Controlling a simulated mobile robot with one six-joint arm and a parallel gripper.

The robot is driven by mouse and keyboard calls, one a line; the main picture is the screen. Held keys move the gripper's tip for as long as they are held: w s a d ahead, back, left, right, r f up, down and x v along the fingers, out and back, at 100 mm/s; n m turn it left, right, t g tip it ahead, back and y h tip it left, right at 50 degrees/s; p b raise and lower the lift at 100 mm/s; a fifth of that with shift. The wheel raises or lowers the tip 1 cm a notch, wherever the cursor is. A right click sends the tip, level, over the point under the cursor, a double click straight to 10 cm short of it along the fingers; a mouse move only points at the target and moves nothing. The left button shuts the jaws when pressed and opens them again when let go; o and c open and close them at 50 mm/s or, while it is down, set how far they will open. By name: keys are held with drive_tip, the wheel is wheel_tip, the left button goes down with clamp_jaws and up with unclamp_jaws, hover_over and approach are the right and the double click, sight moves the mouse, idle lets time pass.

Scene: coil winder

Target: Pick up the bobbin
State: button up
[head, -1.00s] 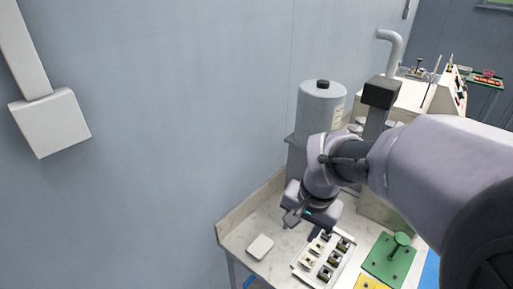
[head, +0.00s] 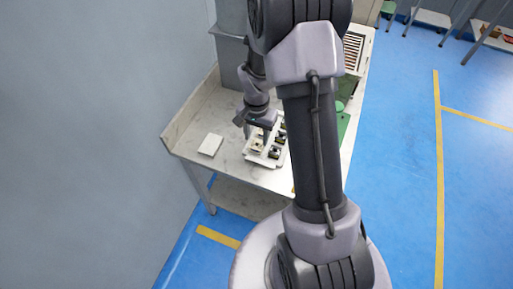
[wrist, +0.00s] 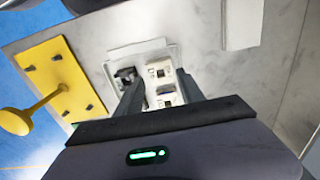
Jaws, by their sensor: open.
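A white tray (head: 251,158) sits on the bench with several small parts in it; it also shows in the wrist view (wrist: 116,54). Two cream-white parts that look like bobbins, one nearer the tray's far edge (wrist: 159,69) and one nearer my gripper (wrist: 167,92), lie in view between my fingers. A dark part (wrist: 126,74) sits beside them, close to the left finger. My gripper (wrist: 157,90) is open over the tray, pointing down. I see nothing held. In the head view my gripper and wrist (head: 258,118) cover part of the tray.
A white square block (head: 210,144) lies on the bench left of the tray. A green plate (head: 343,125) shows partly behind my arm. The wall borders the bench at left; bare bench top (head: 190,128) lies between.

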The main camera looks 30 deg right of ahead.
sight(257, 146)
wheel_tip(257, 146, down, 5)
drive_tip(key=shift+w+d+r+b, duration=0.1)
drive_tip(key=shift+w+b, duration=0.05)
drive_tip(key=shift+b, duration=1.05)
drive_tip(key=shift+r, duration=0.1)
clamp_jaws()
drive_tip(key=shift+r, duration=0.1)
drive_tip(key=shift+r+p, duration=0.35)
drive_tip(key=shift+p, duration=0.05)
drive_tip(key=r, duration=0.1)
drive_tip(key=r+p, duration=0.2)
drive_tip(key=shift+s+d+r, duration=0.1)
drive_tip(key=shift+s+d, duration=0.2)
drive_tip(key=shift+d, duration=0.05)
drive_tip(key=s+d+p, duration=0.1)
drive_tip(key=s+d, duration=0.2)
drive_tip(key=d, duration=0.1)
drive_tip(key=s+d+p, duration=0.1)
drive_tip(key=s+d, duration=0.2)
drive_tip(key=d, duration=0.1)
drive_tip(key=s+d+r+p, duration=0.1)
drive_tip(key=s+d, duration=0.2)
drive_tip(key=d, duration=0.1)
